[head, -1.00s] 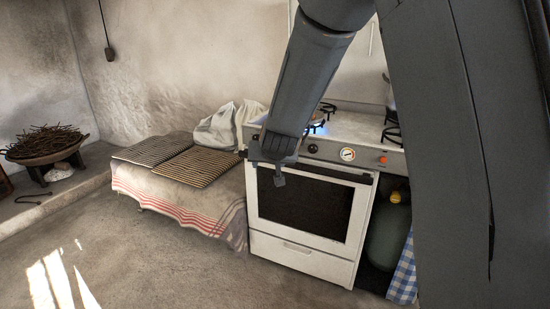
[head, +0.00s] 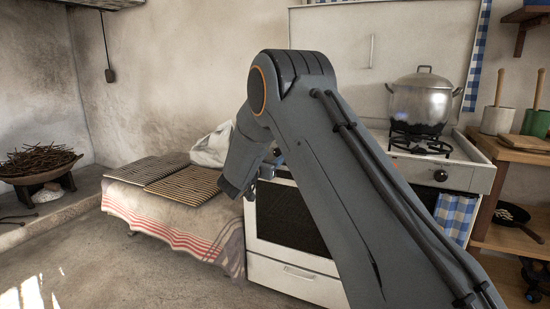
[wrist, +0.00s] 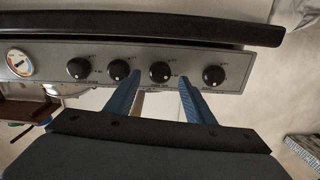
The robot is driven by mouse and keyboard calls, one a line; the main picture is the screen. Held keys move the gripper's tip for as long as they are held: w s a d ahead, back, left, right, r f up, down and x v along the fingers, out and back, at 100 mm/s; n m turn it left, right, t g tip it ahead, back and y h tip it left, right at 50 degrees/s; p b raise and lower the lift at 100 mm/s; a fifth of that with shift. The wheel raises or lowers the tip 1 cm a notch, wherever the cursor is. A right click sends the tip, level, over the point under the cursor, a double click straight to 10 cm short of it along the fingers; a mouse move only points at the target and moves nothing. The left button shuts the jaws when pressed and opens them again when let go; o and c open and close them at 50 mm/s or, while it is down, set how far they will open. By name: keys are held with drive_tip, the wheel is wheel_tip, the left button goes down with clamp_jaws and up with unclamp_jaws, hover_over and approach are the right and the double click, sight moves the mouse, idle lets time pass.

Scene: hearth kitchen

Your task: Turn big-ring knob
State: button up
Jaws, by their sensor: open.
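In the wrist view, the stove's control panel (wrist: 225,62) crosses the picture with several round black knobs in a row. My gripper (wrist: 160,80) is open, its two blue fingers pointing at the panel. One knob (wrist: 160,72) shows between the fingertips; I cannot tell whether they touch it. Other knobs show to its left (wrist: 118,70) and right (wrist: 214,75). The markings are too small to tell which is the big-ring knob. In the head view my arm hides most of the panel; the white stove (head: 300,272) stands behind it.
A dark handle bar (wrist: 140,25) runs along the panel in the wrist view, with a round dial (wrist: 20,62) at left. In the head view, a metal pot (head: 420,100) stands on the stove. A cloth-covered bench (head: 170,225) with racks is left. Floor in front is clear.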

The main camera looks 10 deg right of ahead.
sight(277, 153)
drive_tip(key=shift+x, duration=1.55)
drive_tip(key=shift+c, duration=0.4)
drive_tip(key=c, duration=1)
drive_tip(key=shift+m, duration=0.3)
drive_tip(key=m, duration=0.6)
drive_tip(key=shift+b, duration=0.3)
drive_tip(key=m+b, duration=0.1)
drive_tip(key=m, duration=0.3)
drive_tip(key=shift+m, duration=0.3)
drive_tip(key=shift+m+b, duration=0.35)
drive_tip(key=shift+m, duration=1.15)
